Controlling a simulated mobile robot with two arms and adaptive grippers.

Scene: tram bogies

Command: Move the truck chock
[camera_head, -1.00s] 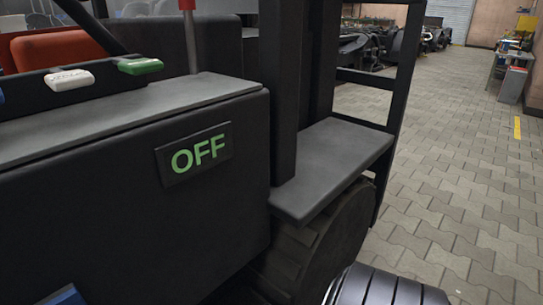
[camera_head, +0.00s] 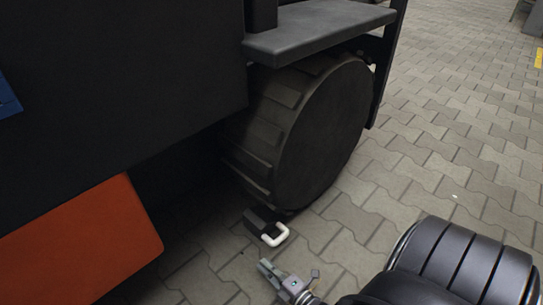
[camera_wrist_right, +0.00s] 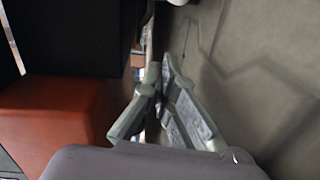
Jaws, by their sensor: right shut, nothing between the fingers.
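The truck chock (camera_head: 256,221) is a small dark block with a white handle (camera_head: 276,237). It sits on the paving at the foot of the large black wheel (camera_head: 325,135) in the head view. My right gripper (camera_head: 266,268) is a little nearer to me than the handle and apart from it. In the right wrist view its fingers (camera_wrist_right: 160,75) come together at the tips, with nothing between them. A small white piece (camera_wrist_right: 178,2) at the top edge there may be the handle; I cannot be sure. My left gripper is out of view.
The truck's dark body (camera_head: 120,85) and orange-red panel (camera_head: 85,240) fill the left. A grey step (camera_head: 315,28) juts out above the wheel. Open paving (camera_head: 455,150) lies to the right of the wheel.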

